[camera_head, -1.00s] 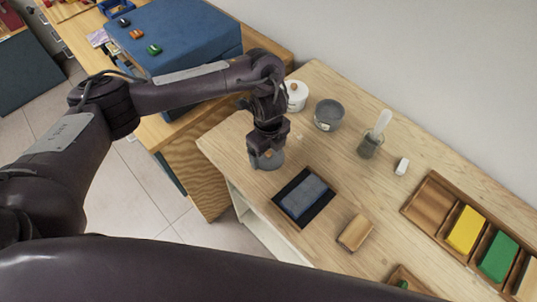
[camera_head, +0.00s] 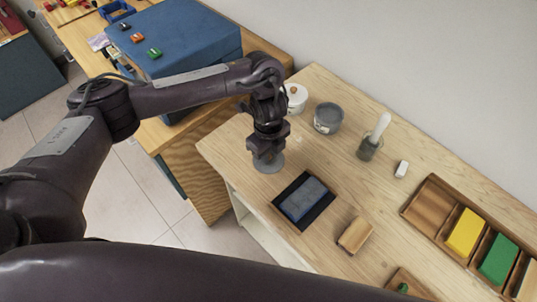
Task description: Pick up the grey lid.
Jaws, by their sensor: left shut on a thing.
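The grey lid (camera_head: 270,166) is a small round disc at the near left corner of the wooden table. My left gripper (camera_head: 267,155) points down over it and is shut on it from above. The fingers hide the middle of the lid, and I cannot tell whether the lid is touching the table. My right gripper is not in view.
A grey tub (camera_head: 328,118) and a white pot (camera_head: 295,98) stand behind the gripper. A glass jar (camera_head: 368,148) holds a pale-handled tool. A blue block (camera_head: 302,199) on a dark mat and a tan block (camera_head: 355,235) lie in front. A wooden tray (camera_head: 420,212) is at right.

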